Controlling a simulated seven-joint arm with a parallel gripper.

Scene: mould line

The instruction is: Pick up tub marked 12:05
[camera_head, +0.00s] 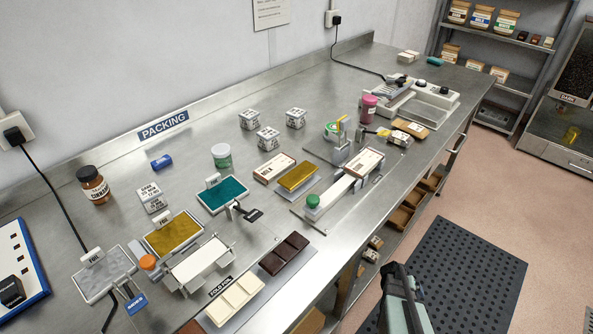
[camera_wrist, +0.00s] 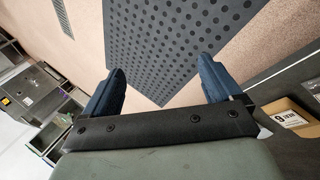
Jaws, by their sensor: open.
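No marking reading 12:05 is legible in either view. A pink tub (camera_head: 369,108) stands further back on the right, beside a white machine. I cannot tell whether either bears that time. My gripper (camera_wrist: 165,67) is open and empty in the wrist view, above the floor. In the head view my gripper (camera_head: 392,272) is off the bench's front edge, far from both tubs.
Several white printed cubes (camera_head: 268,139), foil trays (camera_head: 222,194), chocolate bars (camera_head: 284,254) and a brown jar (camera_head: 93,186) crowd the bench. The white machine (camera_head: 411,99) stands at the far end. A dark perforated mat (camera_head: 460,275) covers the floor. Open bench lies behind the cubes.

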